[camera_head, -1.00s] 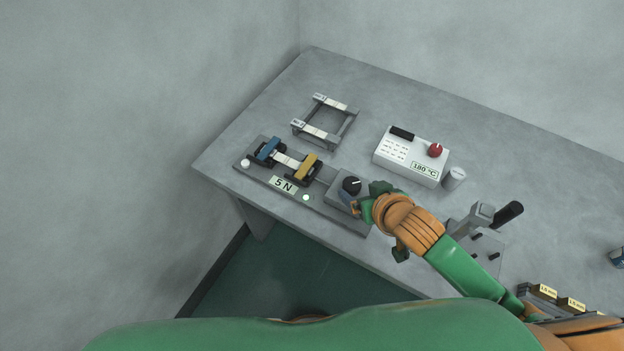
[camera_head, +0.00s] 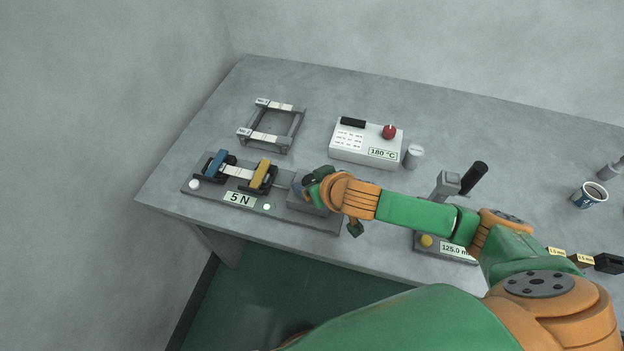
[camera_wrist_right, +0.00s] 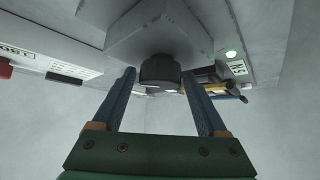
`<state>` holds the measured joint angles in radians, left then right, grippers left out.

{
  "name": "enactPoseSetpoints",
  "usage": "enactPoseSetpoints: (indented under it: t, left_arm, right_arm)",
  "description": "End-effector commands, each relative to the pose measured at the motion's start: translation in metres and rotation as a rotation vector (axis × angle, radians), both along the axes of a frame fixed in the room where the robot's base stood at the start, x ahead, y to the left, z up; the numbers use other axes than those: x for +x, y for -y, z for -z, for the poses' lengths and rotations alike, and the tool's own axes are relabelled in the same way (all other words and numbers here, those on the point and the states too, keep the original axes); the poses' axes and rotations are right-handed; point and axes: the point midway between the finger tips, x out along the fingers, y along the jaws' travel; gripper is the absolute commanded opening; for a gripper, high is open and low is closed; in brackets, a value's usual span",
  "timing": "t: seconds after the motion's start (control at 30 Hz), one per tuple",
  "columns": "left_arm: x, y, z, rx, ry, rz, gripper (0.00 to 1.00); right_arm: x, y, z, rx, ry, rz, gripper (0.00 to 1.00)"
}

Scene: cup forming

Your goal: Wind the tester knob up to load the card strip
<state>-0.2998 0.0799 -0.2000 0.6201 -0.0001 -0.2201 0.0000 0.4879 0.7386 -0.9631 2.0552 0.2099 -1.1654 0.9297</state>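The tester (camera_head: 325,224) is a grey base at the table's left front, with a blue clamp (camera_head: 216,163), a yellow clamp (camera_head: 264,176) and the pale card strip (camera_head: 238,172) spanning them. Its label (camera_head: 239,199) reads 5 N. My right gripper (camera_head: 307,187) is at the knob block and hides the knob in the head view. In the right wrist view the dark knob (camera_wrist_right: 160,70) sits between the two blue fingertips of my right gripper (camera_wrist_right: 159,73). The fingers look apart around it, with a thin gap at the left one. My left gripper is out of view.
A frame (camera_head: 281,112) with two strips stands behind the tester. A white 180 °C box (camera_head: 365,145) with a red knob and a grey cylinder (camera_head: 413,156) are to its right. A lever device (camera_head: 447,187) stands near my right forearm, and a mug (camera_head: 590,194) is far right.

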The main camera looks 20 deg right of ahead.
Motion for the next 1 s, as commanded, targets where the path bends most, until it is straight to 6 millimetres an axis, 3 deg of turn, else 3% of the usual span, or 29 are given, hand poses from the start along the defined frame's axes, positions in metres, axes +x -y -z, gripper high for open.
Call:
enactPoseSetpoints:
  t: [0.03, 0.2, 0.27, 0.57, 1.0]
  left_arm:
    - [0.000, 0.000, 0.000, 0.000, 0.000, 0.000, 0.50]
    - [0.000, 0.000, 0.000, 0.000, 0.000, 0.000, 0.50]
    - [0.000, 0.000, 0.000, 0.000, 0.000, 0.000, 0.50]
    - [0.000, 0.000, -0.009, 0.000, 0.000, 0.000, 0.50]
    - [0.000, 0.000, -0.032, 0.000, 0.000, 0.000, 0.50]
  right_arm:
    - [0.000, 0.000, 0.000, 0.000, 0.000, 0.000, 0.59]
    - [0.000, 0.000, 0.000, 0.000, 0.000, 0.000, 0.13]
    - [0.000, 0.000, 0.000, 0.000, 0.000, 0.000, 0.00]
    - [0.000, -0.001, -0.002, 0.003, -0.002, 0.063, 0.00]
    - [-0.001, -0.001, -0.002, 0.003, -0.004, 0.355, 0.00]
